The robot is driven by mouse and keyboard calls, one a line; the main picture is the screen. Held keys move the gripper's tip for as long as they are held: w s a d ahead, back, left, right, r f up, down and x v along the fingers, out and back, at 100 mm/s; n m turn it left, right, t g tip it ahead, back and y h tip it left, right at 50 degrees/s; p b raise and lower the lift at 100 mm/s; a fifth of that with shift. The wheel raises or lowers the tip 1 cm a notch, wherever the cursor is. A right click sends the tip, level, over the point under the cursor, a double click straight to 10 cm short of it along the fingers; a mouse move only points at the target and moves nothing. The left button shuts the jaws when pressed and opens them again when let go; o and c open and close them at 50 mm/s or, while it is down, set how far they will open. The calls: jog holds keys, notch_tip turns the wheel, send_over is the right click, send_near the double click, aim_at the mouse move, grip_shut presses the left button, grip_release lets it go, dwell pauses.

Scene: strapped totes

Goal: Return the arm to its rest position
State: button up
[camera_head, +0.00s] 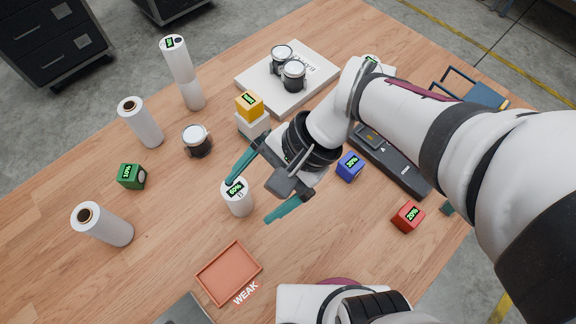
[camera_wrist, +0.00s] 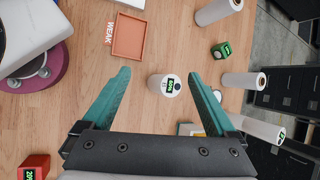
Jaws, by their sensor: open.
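My gripper (camera_head: 258,190) is open and empty above the wooden table, with its two teal fingers spread. In the wrist view my gripper (camera_wrist: 160,90) also shows nothing between its fingertips except, farther down, a white cylinder. That white cylinder (camera_head: 240,203) has a green 60% display and stands upright on the table below the fingers. It also shows in the wrist view (camera_wrist: 157,87), apart from both fingers. My arm reaches in from the right and hides part of the table.
An orange tray (camera_head: 228,273) marked WEAK lies at the front. Around the gripper stand a yellow cube (camera_head: 249,106) on white blocks, a blue cube (camera_head: 349,167), a red cube (camera_head: 408,217), a green cube (camera_head: 131,176), several white rolls and a jar (camera_head: 197,141). A white board (camera_head: 300,100) holds two jars.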

jog(key=s+d+n+t+h, duration=0.1)
jog(key=s+d+h, duration=0.3)
jog(key=d, duration=0.8)
jog(key=shift+s+f+t+h, duration=0.3)
jog(key=shift+s+f+h, duration=0.1)
jog(key=shift+s, duration=0.25)
